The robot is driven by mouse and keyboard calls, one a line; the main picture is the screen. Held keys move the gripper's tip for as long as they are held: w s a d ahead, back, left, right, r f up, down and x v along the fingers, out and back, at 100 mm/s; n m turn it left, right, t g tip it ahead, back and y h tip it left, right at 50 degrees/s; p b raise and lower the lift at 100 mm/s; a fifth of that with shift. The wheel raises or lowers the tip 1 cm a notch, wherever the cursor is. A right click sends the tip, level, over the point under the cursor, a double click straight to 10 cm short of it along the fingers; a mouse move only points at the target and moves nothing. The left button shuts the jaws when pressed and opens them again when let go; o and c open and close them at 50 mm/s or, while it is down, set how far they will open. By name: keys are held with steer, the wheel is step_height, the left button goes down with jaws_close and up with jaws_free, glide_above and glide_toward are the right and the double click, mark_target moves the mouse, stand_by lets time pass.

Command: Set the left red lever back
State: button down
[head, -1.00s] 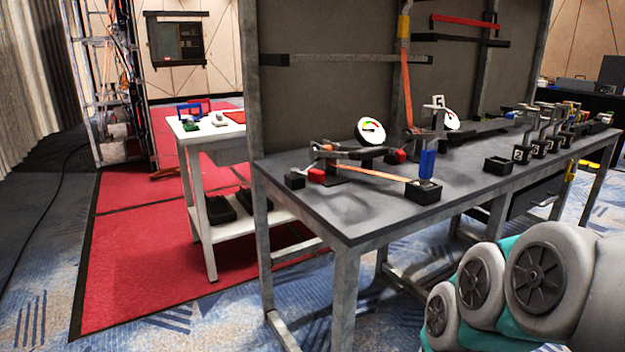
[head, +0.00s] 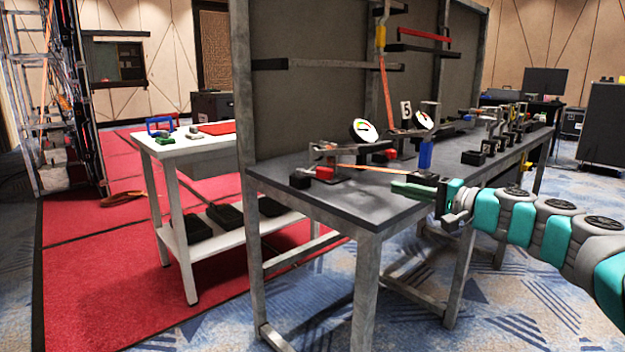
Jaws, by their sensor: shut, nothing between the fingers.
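On the grey workbench (head: 340,205), a metal lever mechanism stands at the left with a red block-like end, the left red lever (head: 323,172). A second red end (head: 391,154) shows to its right, near a white dial gauge (head: 364,131). The two are small here, so the exact lever positions are hard to tell. My gripper (head: 400,187) reaches in from the right, over the bench's front edge. It is shut and empty, to the right of the left red lever and apart from it. It hides part of the bench front.
A black block (head: 299,179) sits left of the lever. An orange strap (head: 374,168) and a blue block (head: 425,155) are to its right. A white side table (head: 185,146) stands at the left. The bench's left front corner is clear.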

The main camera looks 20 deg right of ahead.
steer(key=d, duration=0.1)
steer(key=d+m, duration=0.1)
steer(key=shift+s+d+f+t+h, duration=0.1)
steer(key=shift+d+f+t+h, duration=0.05)
steer(key=shift+d+t+h, duration=0.25)
steer(key=shift+a, duration=0.1)
steer(key=x, duration=2)
steer(key=shift+a, duration=0.1)
steer(key=shift+s+a, duration=1.3)
steer(key=shift+a, duration=0.2)
